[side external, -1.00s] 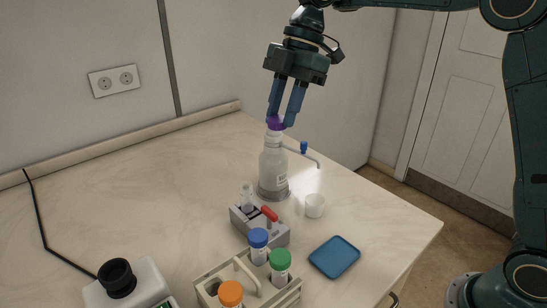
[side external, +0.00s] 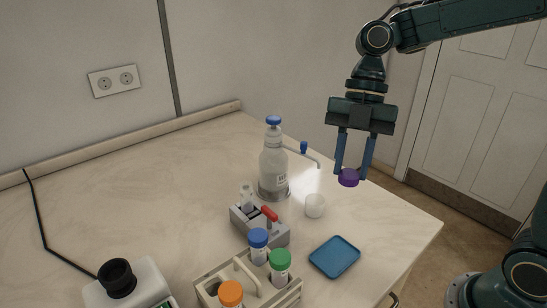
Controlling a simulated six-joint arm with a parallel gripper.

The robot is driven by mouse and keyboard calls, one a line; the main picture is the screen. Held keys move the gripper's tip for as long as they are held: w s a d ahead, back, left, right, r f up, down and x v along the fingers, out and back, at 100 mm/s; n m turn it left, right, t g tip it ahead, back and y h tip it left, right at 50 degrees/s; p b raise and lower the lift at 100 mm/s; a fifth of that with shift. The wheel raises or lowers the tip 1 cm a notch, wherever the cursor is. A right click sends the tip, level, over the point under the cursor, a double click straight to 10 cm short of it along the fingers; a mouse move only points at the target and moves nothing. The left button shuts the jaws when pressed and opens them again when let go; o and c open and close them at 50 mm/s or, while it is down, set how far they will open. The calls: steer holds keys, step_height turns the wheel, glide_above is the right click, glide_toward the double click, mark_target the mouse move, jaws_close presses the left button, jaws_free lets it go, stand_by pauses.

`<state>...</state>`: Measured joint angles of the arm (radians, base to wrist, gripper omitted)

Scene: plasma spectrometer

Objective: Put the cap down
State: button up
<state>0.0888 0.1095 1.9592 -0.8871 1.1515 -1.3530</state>
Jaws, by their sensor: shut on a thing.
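My gripper (side external: 350,175) is shut on a purple cap (side external: 348,178) and holds it in the air. In the picture the cap appears above the blue tray and right of the white cup. The blue square tray (side external: 335,257) lies on the table near its right edge and is empty. Below and left of the cap stands an open-looking small white cup (side external: 315,205). How high the cap is above the table is hard to tell.
A clear bottle with a blue top (side external: 273,165) stands behind the cup. A grey holder (side external: 262,226) with a red item and a tube is left of the tray. A rack (side external: 240,275) holds tubes with blue, green and orange caps. A black-topped device (side external: 117,280) sits at front left.

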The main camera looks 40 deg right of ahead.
steer(key=shift+s+f, duration=0.1)
steer(key=shift+s, duration=0.05)
steer(key=shift+f, duration=0.15)
glide_above(335, 256)
steer(key=d, duration=0.1)
steer(key=f, duration=1.6)
steer(key=shift+w+d, duration=0.1)
steer(key=shift+w, duration=0.25)
steer(key=shift+f, duration=1.85)
steer(key=shift+f, duration=0.15)
steer(key=o, duration=0.7)
steer(key=shift+c, duration=0.2)
